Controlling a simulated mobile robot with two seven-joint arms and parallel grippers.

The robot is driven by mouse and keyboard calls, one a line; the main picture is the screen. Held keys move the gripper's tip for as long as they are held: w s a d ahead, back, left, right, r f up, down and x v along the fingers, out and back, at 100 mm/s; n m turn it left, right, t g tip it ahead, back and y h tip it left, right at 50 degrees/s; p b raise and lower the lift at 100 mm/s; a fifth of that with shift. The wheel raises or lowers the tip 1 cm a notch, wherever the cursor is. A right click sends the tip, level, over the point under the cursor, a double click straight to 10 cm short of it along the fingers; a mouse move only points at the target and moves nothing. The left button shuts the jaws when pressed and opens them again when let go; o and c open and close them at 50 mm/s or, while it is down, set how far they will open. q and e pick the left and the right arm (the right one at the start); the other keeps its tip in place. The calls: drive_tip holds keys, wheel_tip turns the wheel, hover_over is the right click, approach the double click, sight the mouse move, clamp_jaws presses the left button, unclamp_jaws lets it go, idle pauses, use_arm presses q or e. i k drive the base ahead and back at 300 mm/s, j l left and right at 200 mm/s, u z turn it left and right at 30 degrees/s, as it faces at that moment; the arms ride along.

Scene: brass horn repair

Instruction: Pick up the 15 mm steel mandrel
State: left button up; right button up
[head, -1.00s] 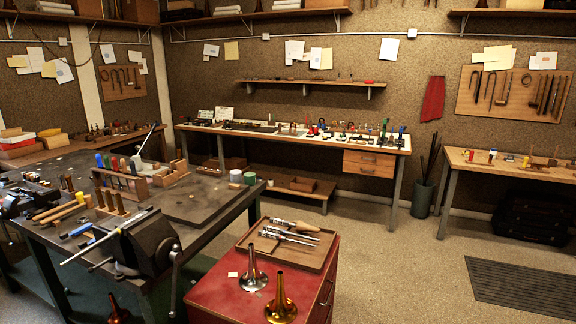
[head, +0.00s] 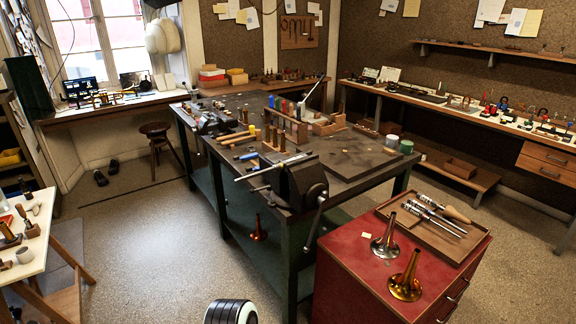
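Several slim steel tools with knurled grips (head: 434,218), likely mandrels, lie side by side in a wooden tray (head: 468,241) on the red cabinet at the right. One beside them has a pale wooden handle (head: 457,214). Their sizes cannot be read, so I cannot tell which is the 15 mm mandrel. Neither of my grippers is in view.
A silver bell (head: 385,240) and a brass bell (head: 407,280) stand on the red cabinet (head: 345,262) beside the tray. The workbench (head: 345,161) holds tool racks. The floor (head: 150,240) between is clear.

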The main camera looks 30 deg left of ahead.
sight(280, 166)
drive_tip(key=u, duration=1.2)
